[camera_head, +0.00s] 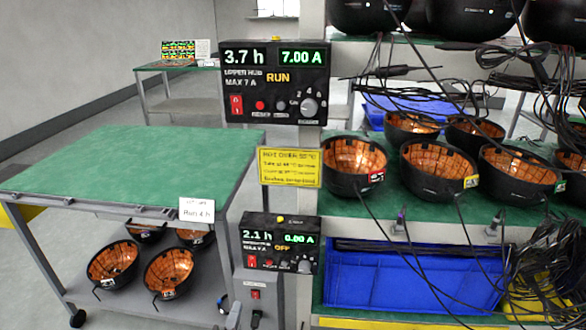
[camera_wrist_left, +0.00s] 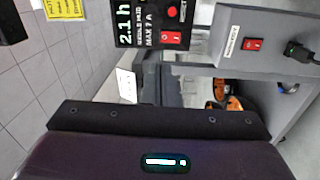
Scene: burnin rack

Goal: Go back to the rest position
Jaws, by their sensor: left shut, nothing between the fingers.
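In the left wrist view a wide dark body fills the lower part, and the fingertips cannot be made out there. That view also shows the lower controller (camera_wrist_left: 150,22), turned sideways, and the switch box (camera_wrist_left: 270,40) with a red switch and a black plug. My right gripper is not in view.
The upper controller (camera_head: 273,82) reads 3.7 h, 7.00 A, RUN; the lower (camera_head: 280,243) reads 2.1 h, 0.00 A, OFF. Rack shelves (camera_head: 345,202) hold black bowls with copper insides, among hanging cables. A blue bin (camera_head: 415,285) sits below. The green cart top (camera_head: 130,165) is clear.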

